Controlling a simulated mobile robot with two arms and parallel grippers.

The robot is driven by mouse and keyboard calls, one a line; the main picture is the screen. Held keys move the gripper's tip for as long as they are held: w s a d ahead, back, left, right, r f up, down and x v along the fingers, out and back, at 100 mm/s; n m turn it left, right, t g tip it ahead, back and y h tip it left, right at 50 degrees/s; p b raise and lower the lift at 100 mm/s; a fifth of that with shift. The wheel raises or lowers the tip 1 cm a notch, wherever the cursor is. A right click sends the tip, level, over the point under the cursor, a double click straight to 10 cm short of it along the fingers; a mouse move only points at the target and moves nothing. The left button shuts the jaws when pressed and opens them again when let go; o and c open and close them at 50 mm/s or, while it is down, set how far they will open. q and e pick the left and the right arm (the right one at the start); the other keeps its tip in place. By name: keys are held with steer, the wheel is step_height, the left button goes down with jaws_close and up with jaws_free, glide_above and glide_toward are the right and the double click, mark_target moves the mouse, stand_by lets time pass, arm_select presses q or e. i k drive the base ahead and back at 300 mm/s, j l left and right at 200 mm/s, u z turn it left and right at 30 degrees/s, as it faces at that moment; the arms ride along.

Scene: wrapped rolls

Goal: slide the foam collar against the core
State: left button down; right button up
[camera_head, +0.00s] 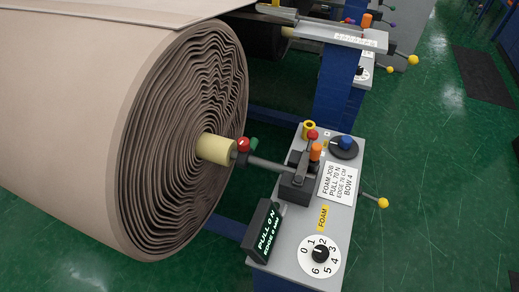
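A large beige wrapped roll (90,85) fills the left, its wavy layered end facing right. A pale yellow cylinder (215,148) sticks out of the middle of that end. I cannot tell whether it is the core, the foam collar or both, so no gap between them can be judged. A grey shaft (268,164) runs from it to a dark block (299,182) on the stand. Neither of my grippers is in view.
The grey-topped stand (285,240) carries a black display (262,231) reading "PULL 0 N, EDGE 0 MM", a numbered dial (320,254), a blue knob (346,143) and a yellow ring (309,130). A yellow-ended lever (383,203) juts right. Green floor (430,200) is open at right.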

mark_target(241, 160)
steer(key=k+l+z, duration=0.2)
steer(key=z, duration=0.15)
steer(key=k+l+z, duration=0.1)
steer(key=l+z, duration=0.25)
steer(key=j, duration=0.05)
